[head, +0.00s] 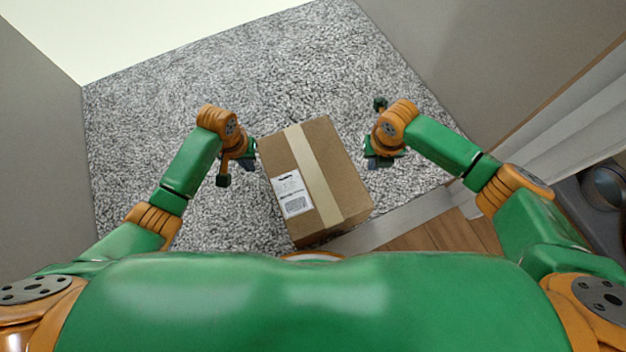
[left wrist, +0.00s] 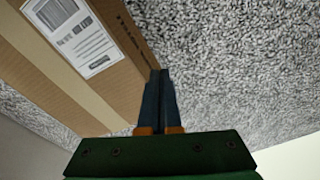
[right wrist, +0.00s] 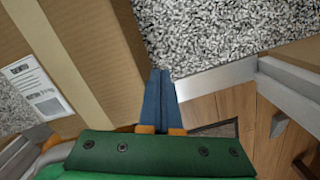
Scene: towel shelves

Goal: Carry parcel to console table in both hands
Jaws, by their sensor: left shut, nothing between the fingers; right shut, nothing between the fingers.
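The parcel (head: 337,171) is a brown cardboard box with a tan tape strip and a white label, below me in the head view. My left gripper (head: 253,148) is beside its left side, fingers shut and empty. My right gripper (head: 372,152) is to its right, with a gap between them in the head view. In the left wrist view the shut fingers (left wrist: 160,98) appear close to the edge of the parcel (left wrist: 110,60). In the right wrist view the shut fingers (right wrist: 157,98) also appear near the parcel's side (right wrist: 100,40). I cannot tell whether either touches. No console table is recognisable.
Grey speckled carpet (head: 200,95) surrounds the parcel and is clear beyond it. Grey walls (head: 40,140) stand at left and right. A pale threshold strip (head: 395,222) and wooden floor (head: 450,235) lie at the lower right. A dark object with round parts (head: 603,185) stands at the right edge.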

